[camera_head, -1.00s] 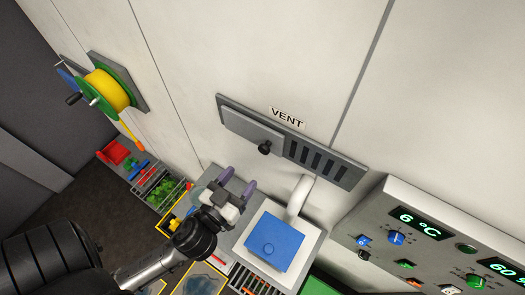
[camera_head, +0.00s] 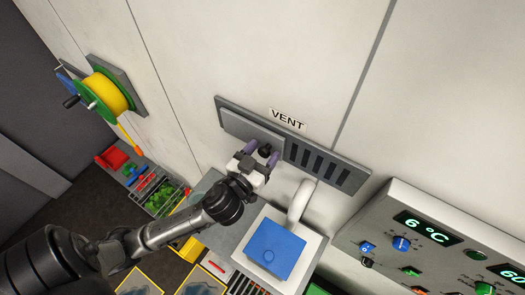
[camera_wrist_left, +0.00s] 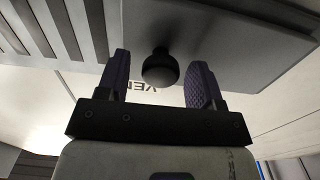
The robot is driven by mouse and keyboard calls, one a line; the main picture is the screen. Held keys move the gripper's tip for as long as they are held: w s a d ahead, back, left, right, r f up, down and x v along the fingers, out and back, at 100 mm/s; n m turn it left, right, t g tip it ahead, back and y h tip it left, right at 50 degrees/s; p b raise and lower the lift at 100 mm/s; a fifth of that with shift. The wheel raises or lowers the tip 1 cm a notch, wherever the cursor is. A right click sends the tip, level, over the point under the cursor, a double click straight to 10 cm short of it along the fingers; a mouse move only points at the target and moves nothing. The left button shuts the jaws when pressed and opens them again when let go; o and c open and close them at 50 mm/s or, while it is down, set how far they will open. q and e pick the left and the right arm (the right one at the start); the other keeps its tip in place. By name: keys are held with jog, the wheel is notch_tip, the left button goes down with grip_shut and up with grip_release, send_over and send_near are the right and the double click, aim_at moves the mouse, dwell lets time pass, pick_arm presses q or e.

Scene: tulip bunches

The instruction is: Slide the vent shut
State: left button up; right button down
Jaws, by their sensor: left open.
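The vent (camera_head: 356,178) is a grey wall panel under a "VENT" label (camera_head: 287,119), with dark slots uncovered on its right part. Its grey sliding cover (camera_head: 236,124) sits over the left part and carries a black knob (camera_head: 265,150). My left gripper (camera_head: 264,155) is open at the knob, with its purple fingers on either side. In the left wrist view the knob (camera_wrist_left: 160,67) stands between the two spread fingers, with gaps on both sides. The slots (camera_wrist_left: 70,28) show at the upper left there. My right gripper is out of view.
A control panel (camera_head: 440,232) with a "6 °C" display juts out at the lower right. A white box with a blue top (camera_head: 275,250) and a pipe (camera_head: 300,200) stand below the vent. A yellow hose reel (camera_head: 106,92) is on the wall at left.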

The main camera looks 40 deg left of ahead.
pick_arm(q)
grip_shut()
dwell(0.7)
